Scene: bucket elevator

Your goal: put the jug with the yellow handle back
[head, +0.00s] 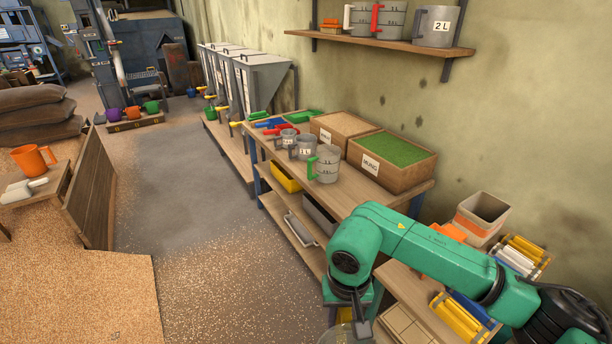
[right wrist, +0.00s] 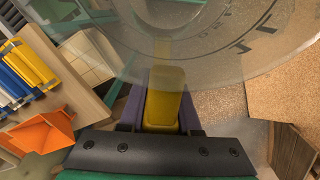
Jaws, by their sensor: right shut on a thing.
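The clear jug (right wrist: 215,35) with the yellow handle (right wrist: 166,88) fills the top of the right wrist view, with dark scale marks on its wall. My right gripper (right wrist: 160,108) is shut on the yellow handle, one finger on each side. In the head view my right gripper (head: 358,312) points down at the bottom edge, and only a sliver of the jug (head: 340,335) shows there. Most of the jug is cut off by the frame. I cannot tell whether it holds anything. My left gripper is not in view.
The wall shelf (head: 395,44) carries a white-handled jug (head: 358,20), a red-handled jug (head: 392,18) and a grey 2 L jug (head: 436,27). The workbench (head: 388,203) holds a green-handled jug (head: 325,165), smaller jugs and the MUNG crate (head: 377,178). A low table (head: 400,290) lies below my arm.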

